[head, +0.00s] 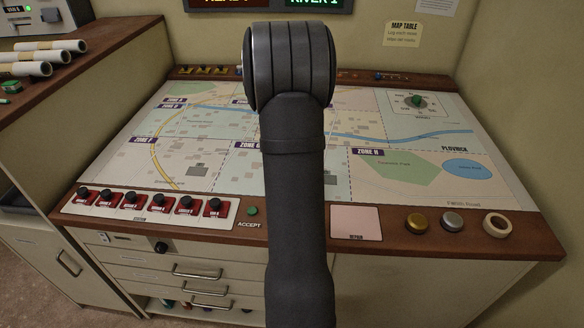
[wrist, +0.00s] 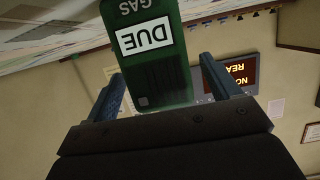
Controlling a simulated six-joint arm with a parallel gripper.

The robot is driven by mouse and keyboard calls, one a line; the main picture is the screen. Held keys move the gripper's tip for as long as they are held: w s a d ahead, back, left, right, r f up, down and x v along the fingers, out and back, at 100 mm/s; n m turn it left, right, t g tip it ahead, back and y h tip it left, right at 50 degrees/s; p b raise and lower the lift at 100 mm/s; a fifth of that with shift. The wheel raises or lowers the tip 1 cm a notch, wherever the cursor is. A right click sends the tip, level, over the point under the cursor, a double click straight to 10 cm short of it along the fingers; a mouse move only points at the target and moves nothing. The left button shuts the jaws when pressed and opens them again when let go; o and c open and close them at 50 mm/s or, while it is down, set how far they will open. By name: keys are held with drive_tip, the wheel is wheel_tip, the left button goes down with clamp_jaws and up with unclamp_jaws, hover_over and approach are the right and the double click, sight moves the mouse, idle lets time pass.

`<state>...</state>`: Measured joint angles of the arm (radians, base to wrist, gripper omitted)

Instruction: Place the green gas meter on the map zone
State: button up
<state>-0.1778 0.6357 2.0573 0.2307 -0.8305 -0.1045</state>
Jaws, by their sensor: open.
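The green gas meter (wrist: 160,80) shows in the wrist view as a green box with white "GAS" lettering and a white "DUE" label, upside down in the picture. My gripper (wrist: 162,66) is open, with one blue finger on each side of the meter in that view; I cannot tell whether either finger touches it. In the head view my arm hides the gripper and the meter. The map (head: 215,155) lies flat on the console, with labelled zones such as Zone F and Zone H (head: 405,168); my arm covers its middle.
Red switches (head: 148,202) line the front left edge. A pink repair pad (head: 356,222), gold button (head: 416,223), silver button (head: 452,221) and tape roll (head: 496,224) line the front right. A dial (head: 418,101) is at the back right. Rolled papers (head: 40,58) lie on the left counter.

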drive_tip(key=shift+x, duration=1.05)
drive_tip(key=c, duration=1.3)
